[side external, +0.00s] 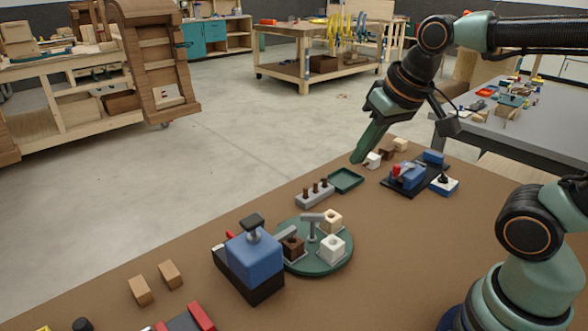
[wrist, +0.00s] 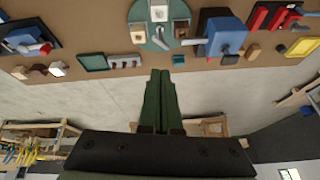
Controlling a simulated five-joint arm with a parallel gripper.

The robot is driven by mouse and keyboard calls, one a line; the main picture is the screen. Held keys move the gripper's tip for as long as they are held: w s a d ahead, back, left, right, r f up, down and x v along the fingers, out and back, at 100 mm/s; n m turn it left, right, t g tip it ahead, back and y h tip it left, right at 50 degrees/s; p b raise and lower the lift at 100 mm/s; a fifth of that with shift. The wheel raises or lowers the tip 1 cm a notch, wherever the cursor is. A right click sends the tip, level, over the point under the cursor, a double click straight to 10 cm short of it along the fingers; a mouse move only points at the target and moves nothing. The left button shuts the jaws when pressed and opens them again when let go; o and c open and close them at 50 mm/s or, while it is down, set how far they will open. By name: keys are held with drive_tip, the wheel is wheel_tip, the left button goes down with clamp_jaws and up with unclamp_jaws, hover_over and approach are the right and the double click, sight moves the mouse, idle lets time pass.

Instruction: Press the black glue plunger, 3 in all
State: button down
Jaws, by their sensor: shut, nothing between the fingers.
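A black-topped plunger (side external: 252,220) on a grey stem stands up from a blue block (side external: 254,262) on a black base, near the front of the brown table. I take it for the glue plunger; no label is legible. The blue block also shows at the upper right of the wrist view (wrist: 226,36). A smaller black knob (side external: 444,178) sits on a blue and white box (side external: 444,187) at the far right of the table. My gripper (side external: 357,160) is shut and empty, above the table's far edge, well apart from both. Its green fingers meet in the wrist view (wrist: 160,73).
A round green turntable (side external: 318,265) with several small blocks stands beside the blue block. A grey peg holder (side external: 315,195), a green tray (side external: 346,180) and a blue clamp device (side external: 409,176) lie further back. Bare table lies right of the turntable.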

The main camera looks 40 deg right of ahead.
drive_tip(key=w+a+r+m+g, duration=0.3)
drive_tip(key=w+a+r+m, duration=0.25)
drive_tip(key=a+m, duration=0.25)
drive_tip(key=m+g, duration=0.2)
drive_tip(key=m, duration=0.6)
hover_over(252, 220)
drive_tip(key=shift+f, duration=0.15)
drive_tip(key=shift+f, duration=0.1)
wheel_tip(252, 220, down, 14)
drive_tip(key=shift+r, duration=0.1)
